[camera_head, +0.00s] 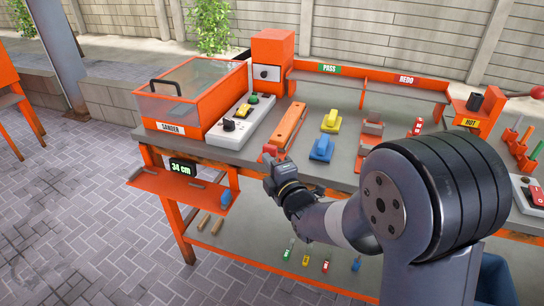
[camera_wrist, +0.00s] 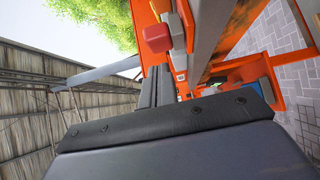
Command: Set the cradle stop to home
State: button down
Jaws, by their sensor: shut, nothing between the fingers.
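A long orange cradle (camera_head: 290,124) lies on the grey workbench, slanting towards the front edge. A small red block (camera_head: 270,151), which may be the cradle stop, sits at its near end; a red block (camera_wrist: 157,38) also shows in the wrist view, just past the fingers. My gripper (camera_head: 269,165) is at the bench's front edge, just below and close to the red block. Its dark fingers (camera_wrist: 165,88) are together and empty in the wrist view. I cannot tell whether they touch the block. A display (camera_head: 183,168) below the bench reads 34 cm.
A sander box (camera_head: 180,100) and a grey control panel (camera_head: 241,121) stand left of the cradle. Blue (camera_head: 322,149) and yellow (camera_head: 331,121) clamp-like pieces stand to its right. An orange tray (camera_head: 180,188) hangs below the front edge. My arm covers the right front.

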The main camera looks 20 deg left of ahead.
aim_at(277, 151)
jog(key=shift+w+d, duration=0.1)
jog(key=shift+w, duration=0.8)
jog(key=w+b, duration=0.1)
jog(key=w, duration=0.2)
jog(key=shift+d+f+b, duration=0.15)
jog(key=shift+b, duration=0.25)
jog(key=shift+w, duration=0.45)
jog(key=shift+s, duration=0.1)
